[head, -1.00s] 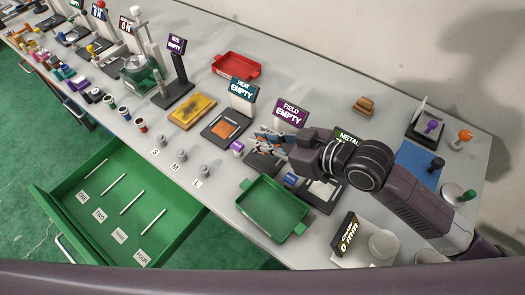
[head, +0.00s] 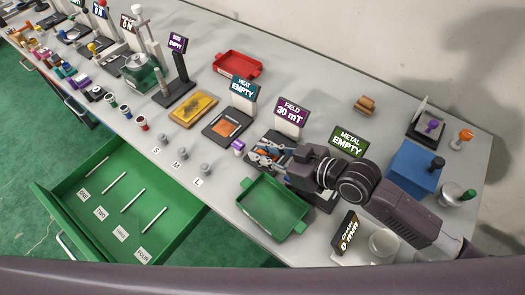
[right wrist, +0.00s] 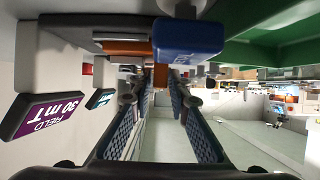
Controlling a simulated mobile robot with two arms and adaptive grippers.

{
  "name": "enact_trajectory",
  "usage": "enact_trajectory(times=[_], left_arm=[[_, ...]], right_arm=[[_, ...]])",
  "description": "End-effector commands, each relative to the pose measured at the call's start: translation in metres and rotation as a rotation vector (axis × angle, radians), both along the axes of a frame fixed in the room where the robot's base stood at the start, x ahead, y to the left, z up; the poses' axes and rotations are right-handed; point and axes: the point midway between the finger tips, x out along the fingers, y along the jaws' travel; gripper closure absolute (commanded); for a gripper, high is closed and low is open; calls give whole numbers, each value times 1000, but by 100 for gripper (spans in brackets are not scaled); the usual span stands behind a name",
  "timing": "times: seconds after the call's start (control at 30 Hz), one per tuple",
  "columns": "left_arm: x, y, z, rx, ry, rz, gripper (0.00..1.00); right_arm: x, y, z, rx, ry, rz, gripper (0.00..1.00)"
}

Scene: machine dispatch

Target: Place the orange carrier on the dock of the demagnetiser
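The demagnetiser is the station with the purple FIELD sign (head: 290,112), which reads 30 mT; the sign also shows in the right wrist view (right wrist: 47,116). My right gripper (head: 262,156) is low over its dock and hides most of it. In the right wrist view, the orange carrier (right wrist: 125,47) shows at the fingertips, against the dark dock. The two blue-padded fingers (right wrist: 160,80) stand a carrier's width apart and appear shut on it. The exact contact is partly hidden. My left gripper is not in view.
A green tray (head: 244,203) lies close in front of the dock. The HEAT station (head: 243,88) stands to the left and the METAL station (head: 348,141) to the right. A blue block (right wrist: 188,38) sits close by the fingertips.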

Motion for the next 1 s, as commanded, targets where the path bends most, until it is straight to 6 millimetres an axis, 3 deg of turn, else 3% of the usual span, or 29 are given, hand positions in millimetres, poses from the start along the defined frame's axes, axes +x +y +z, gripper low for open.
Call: enact_trajectory(times=[0.43, 1.0], left_arm=[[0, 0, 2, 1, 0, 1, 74], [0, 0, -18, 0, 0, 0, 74]], right_arm=[[-1, -2, 4, -2, 0, 0, 72], [-51, -69, 42, -6, 0, 2, 72]])
